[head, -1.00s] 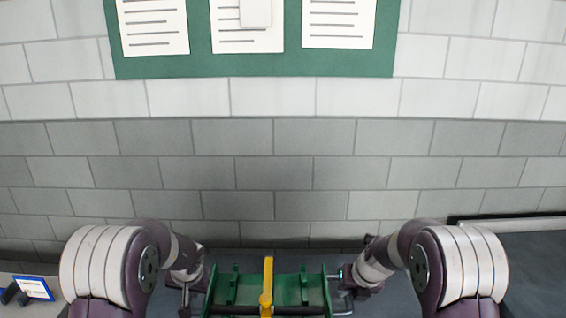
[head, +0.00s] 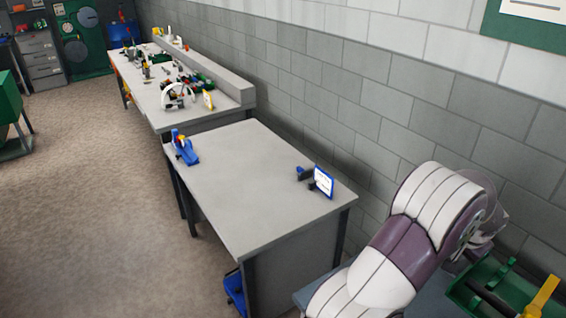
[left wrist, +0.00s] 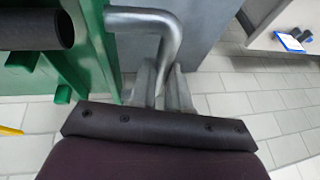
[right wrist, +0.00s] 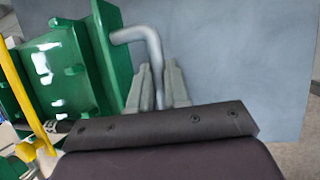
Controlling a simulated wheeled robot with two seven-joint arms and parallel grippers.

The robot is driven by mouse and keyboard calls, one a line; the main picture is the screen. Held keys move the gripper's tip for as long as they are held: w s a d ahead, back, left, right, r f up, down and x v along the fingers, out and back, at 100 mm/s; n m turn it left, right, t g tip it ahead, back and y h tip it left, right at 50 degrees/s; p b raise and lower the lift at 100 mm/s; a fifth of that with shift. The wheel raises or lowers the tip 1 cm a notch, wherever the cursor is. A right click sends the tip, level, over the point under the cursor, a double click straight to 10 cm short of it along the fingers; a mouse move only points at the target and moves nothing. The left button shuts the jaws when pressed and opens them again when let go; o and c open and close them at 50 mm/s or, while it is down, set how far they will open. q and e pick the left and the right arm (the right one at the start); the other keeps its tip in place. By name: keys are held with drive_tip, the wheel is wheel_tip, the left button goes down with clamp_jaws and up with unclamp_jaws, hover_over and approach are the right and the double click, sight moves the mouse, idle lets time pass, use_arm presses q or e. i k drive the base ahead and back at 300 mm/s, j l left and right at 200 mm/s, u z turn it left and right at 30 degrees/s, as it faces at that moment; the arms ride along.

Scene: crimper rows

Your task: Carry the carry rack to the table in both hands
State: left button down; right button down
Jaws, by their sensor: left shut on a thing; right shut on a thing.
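The green carry rack (head: 510,292) with a yellow bar shows in part at the lower right of the head view. In the left wrist view, my left gripper (left wrist: 162,88) is shut on the grey bent handle (left wrist: 172,35) at one end of the rack. In the right wrist view, my right gripper (right wrist: 160,88) is shut on the handle (right wrist: 150,42) at the other end. A blue-grey surface (right wrist: 230,60) lies below the rack; I cannot tell whether they touch. A light grey table (head: 255,185) stands left of my left arm in the head view.
On the table are a blue tool (head: 186,150) at its left edge and a blue-framed sign (head: 323,182) at its right; its middle is clear. A longer cluttered bench (head: 190,118) stands behind. Open brown floor (head: 90,200) lies to the left.

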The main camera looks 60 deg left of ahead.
sight(270, 189)
drive_tip(key=k+j, duration=0.1)
drive_tip(key=j, duration=5)
